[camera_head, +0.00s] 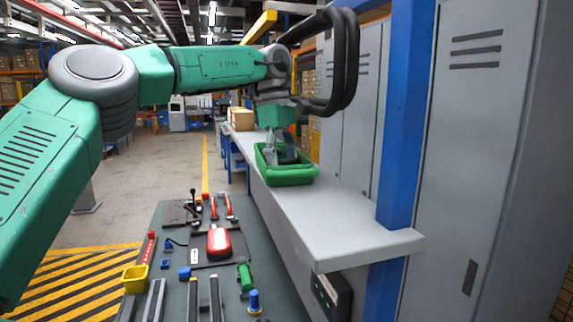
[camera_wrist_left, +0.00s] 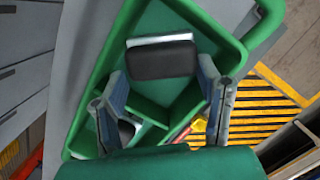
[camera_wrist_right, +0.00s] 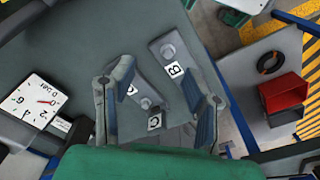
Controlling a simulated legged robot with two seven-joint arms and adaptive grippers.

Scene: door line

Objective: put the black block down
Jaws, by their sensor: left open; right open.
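The black block (camera_wrist_left: 162,60) has a pale edge along one side and lies in the large compartment of the green tray (camera_wrist_left: 82,88), seen in the left wrist view. My left gripper (camera_wrist_left: 162,74) is open over the tray, one finger on each side of the block's near end, with gaps between. In the head view my left gripper (camera_head: 277,148) reaches down into the green tray (camera_head: 290,176), which stands on the grey shelf (camera_head: 340,225). The block is mostly hidden there. My right gripper (camera_wrist_right: 156,70) is open and empty in its wrist view; it is out of the head view.
A cardboard box (camera_head: 241,119) stands behind the tray. A blue post (camera_head: 397,130) rises beside the shelf's front end. A dark bench (camera_head: 222,262) with several tools lies to the left. In the right wrist view are a dial gauge (camera_wrist_right: 43,100) and a red bin (camera_wrist_right: 284,93).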

